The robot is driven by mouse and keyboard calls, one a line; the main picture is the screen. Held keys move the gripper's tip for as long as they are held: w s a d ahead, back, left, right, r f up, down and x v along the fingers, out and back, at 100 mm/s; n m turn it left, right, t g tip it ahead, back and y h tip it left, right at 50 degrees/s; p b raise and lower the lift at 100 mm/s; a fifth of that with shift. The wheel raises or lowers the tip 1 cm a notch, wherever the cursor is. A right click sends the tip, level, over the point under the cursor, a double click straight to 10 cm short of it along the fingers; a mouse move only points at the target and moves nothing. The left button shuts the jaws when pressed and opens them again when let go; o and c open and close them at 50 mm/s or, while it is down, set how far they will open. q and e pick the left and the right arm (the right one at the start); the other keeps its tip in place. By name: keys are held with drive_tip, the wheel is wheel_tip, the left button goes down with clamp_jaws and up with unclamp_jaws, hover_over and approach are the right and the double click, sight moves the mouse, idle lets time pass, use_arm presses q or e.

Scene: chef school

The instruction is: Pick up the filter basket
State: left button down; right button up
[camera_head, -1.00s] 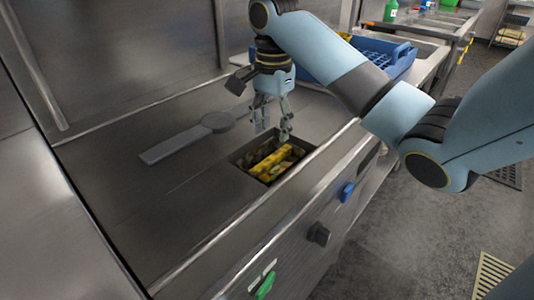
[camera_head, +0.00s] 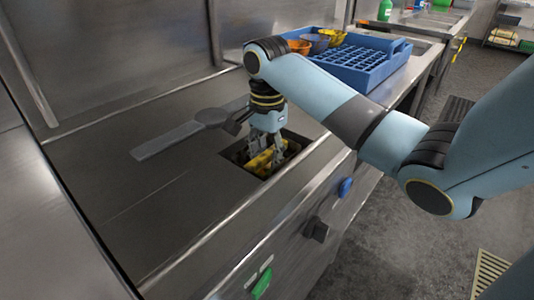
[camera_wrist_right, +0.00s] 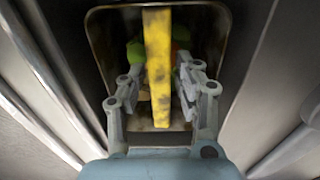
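The filter basket (camera_head: 257,161) sits down in a square opening in the steel counter. In the right wrist view its yellow, dark-stained bar (camera_wrist_right: 158,55) runs lengthwise across the opening, with green and reddish bits below it. My right gripper (camera_head: 265,147) points down into the opening. In the right wrist view the right gripper (camera_wrist_right: 160,80) is open, one finger on each side of the yellow bar, with gaps between. The fingertips' depth against the bar is hard to judge. My left gripper is not in view.
A flat grey paddle-shaped piece (camera_head: 172,137) lies on the counter left of the opening. A blue rack (camera_head: 362,62) with bowls stands behind the arm. The counter's front has a blue knob (camera_head: 345,188), a black knob (camera_head: 315,230) and a green switch (camera_head: 261,283).

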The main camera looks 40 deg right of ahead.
clamp_jaws()
